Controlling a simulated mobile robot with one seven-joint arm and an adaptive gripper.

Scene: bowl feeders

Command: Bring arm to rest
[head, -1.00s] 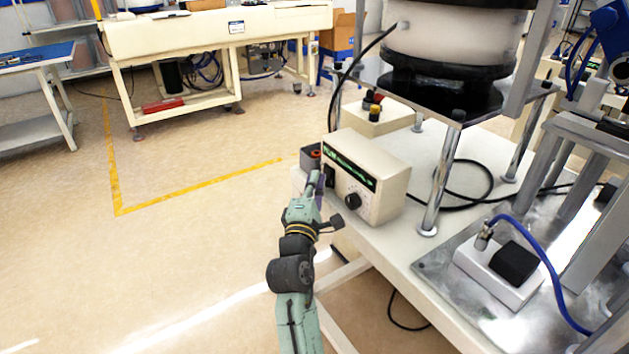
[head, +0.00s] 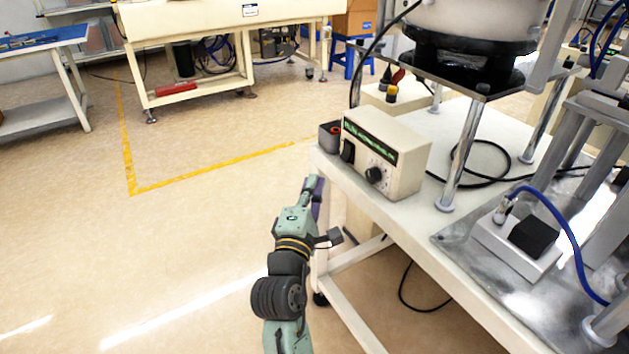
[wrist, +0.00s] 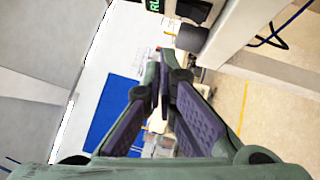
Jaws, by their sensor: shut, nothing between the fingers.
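My gripper (head: 313,188) is in front of the left corner of the feeder table (head: 420,237) in the head view, apart from the controller box. In the wrist view, my gripper (wrist: 163,103) shows its two purple-padded fingers converging to meet at the tips, with nothing between them. My arm reaches up from the bottom of the head view, with green and black links.
A beige controller box (head: 385,155) with a green display and a black knob stands on the table's left corner. A small grey box (head: 330,137) sits beside it. A bowl feeder (head: 470,42) stands behind. Open floor (head: 190,240) lies to the left.

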